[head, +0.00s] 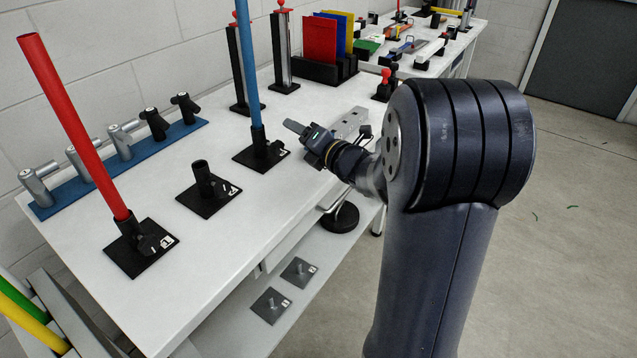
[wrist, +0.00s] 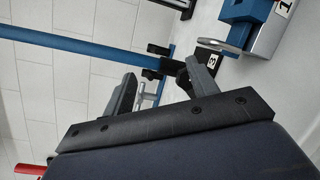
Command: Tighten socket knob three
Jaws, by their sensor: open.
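Socket three (head: 262,157) is a black socket on a square black plate. A blue pole (head: 248,70) stands upright in it. Its dark side knob (head: 276,148) is on the side facing my gripper; its exact turn cannot be told. In the wrist view the blue pole (wrist: 80,45) runs into the socket, beside a white label "3" (wrist: 212,59). My gripper (head: 298,138) is open and empty, just right of the socket in the head view. In the wrist view the socket and knob show beyond the gap between my fingers (wrist: 163,84). No contact is visible.
A red pole (head: 75,125) stands in a front-left socket. An empty socket (head: 207,186) sits between the two poles. Several clamp-like handles line a blue strip (head: 182,131) by the wall. A metal block (head: 350,122) lies behind my gripper. Coloured panels (head: 320,39) stand further back.

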